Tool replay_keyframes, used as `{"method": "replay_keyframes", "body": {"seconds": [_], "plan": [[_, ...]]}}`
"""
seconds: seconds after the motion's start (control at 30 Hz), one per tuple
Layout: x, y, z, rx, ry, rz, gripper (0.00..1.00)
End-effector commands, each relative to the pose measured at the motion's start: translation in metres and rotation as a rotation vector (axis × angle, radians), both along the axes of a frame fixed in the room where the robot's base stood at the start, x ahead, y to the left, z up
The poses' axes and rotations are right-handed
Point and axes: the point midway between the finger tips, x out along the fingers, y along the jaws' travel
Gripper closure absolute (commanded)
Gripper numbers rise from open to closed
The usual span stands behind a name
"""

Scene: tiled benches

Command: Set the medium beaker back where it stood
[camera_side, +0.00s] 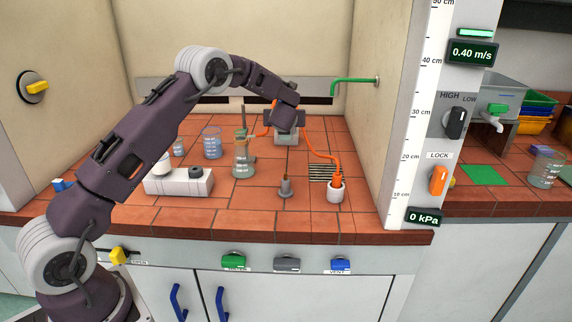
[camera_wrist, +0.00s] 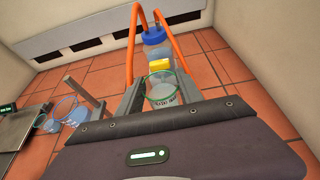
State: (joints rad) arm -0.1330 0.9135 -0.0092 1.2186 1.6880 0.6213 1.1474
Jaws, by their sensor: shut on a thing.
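My gripper (camera_side: 286,120) is over the back middle of the tiled bench. In the wrist view its two fingers (camera_wrist: 162,96) are closed on the sides of a clear beaker (camera_wrist: 162,88) with a green rim and white marks, which I take as the medium beaker. In the side view the beaker (camera_side: 287,139) is partly hidden below my gripper; I cannot tell whether its base touches the tiles. Just beyond it in the wrist view are a yellow item (camera_wrist: 160,65) and a blue-capped bottle (camera_wrist: 155,38) with orange tubing.
A conical flask (camera_side: 244,160) stands left of my gripper, then a blue-tinted beaker (camera_side: 212,146) and a smaller one (camera_side: 178,149). A white bench device (camera_side: 180,184) is nearer.

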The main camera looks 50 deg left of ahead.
Motion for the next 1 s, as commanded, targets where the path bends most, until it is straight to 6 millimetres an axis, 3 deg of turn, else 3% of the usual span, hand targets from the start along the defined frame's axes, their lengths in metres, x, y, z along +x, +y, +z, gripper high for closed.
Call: {"method": "replay_keyframes", "body": {"seconds": [0.2, 0.5, 0.77, 0.8, 0.9, 1.0], "plan": [[0.002, 0.0, -0.05, -0.002, 0.006, -0.014, 1.0], [0.001, 0.0, -0.095, -0.004, 0.003, -0.011, 1.0], [0.002, -0.001, -0.098, -0.004, 0.0, -0.011, 1.0], [0.002, -0.001, -0.099, -0.005, 0.001, -0.011, 0.53], [0.002, -0.001, -0.099, -0.004, 0.0, -0.011, 0.35], [0.002, -0.001, -0.099, -0.004, 0.0, -0.01, 0.35]]}}
